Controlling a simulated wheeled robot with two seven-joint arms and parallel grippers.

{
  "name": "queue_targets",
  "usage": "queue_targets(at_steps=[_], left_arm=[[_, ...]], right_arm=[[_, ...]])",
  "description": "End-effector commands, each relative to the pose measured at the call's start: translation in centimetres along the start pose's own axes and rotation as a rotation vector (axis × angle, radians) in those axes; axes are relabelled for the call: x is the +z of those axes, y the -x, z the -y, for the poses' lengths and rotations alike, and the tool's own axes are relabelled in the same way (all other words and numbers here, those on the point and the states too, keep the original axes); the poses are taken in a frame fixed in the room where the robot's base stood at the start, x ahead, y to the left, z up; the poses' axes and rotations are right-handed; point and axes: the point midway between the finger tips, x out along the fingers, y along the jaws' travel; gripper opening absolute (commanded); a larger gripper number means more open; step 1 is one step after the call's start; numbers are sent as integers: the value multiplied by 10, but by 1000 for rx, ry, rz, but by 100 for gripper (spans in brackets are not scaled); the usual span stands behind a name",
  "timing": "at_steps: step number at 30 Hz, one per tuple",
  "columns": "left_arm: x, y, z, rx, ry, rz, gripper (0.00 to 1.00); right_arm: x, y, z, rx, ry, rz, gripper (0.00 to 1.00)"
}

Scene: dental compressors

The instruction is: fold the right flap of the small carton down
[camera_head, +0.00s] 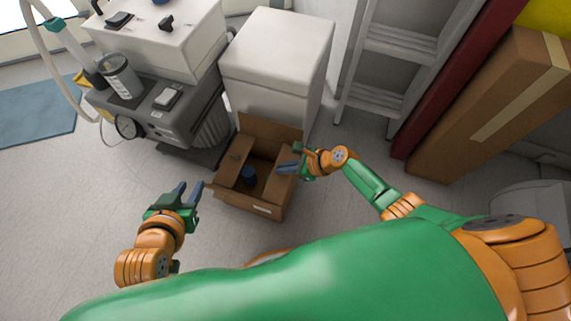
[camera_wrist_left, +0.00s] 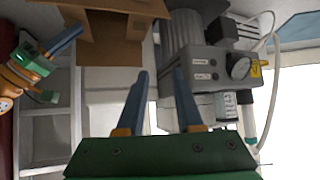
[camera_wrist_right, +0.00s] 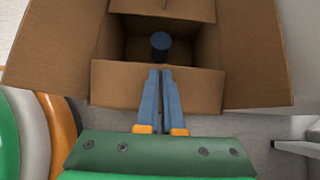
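The small brown carton (camera_head: 249,205) stands on the floor with its top partly open and a dark blue cylinder (camera_head: 249,174) inside. Its right flap (camera_head: 284,187) slants inward over the right side of the opening; it also shows in the right wrist view (camera_wrist_right: 115,85). My right gripper (camera_head: 290,165) is at this flap, its fingers together and empty, in front of the flap in the right wrist view (camera_wrist_right: 161,72). Whether they touch is unclear. My left gripper (camera_head: 190,187) is open and empty, left of the carton. The carton also shows in the left wrist view (camera_wrist_left: 112,50).
The carton's back flap (camera_head: 270,128) stands up near a white cabinet (camera_head: 277,55). A grey compressor unit (camera_head: 165,110) stands at the back left. A grey ladder (camera_head: 390,60) and a tall cardboard box (camera_head: 490,105) are at the right.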

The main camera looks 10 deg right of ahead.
Motion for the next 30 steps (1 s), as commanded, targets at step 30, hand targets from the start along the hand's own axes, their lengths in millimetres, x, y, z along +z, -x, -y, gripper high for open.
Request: queue_targets(at_steps=[30], left_arm=[[130,21,6,-10,29,603,35]], right_arm=[[5,-15,0,1,0,-282,0]])
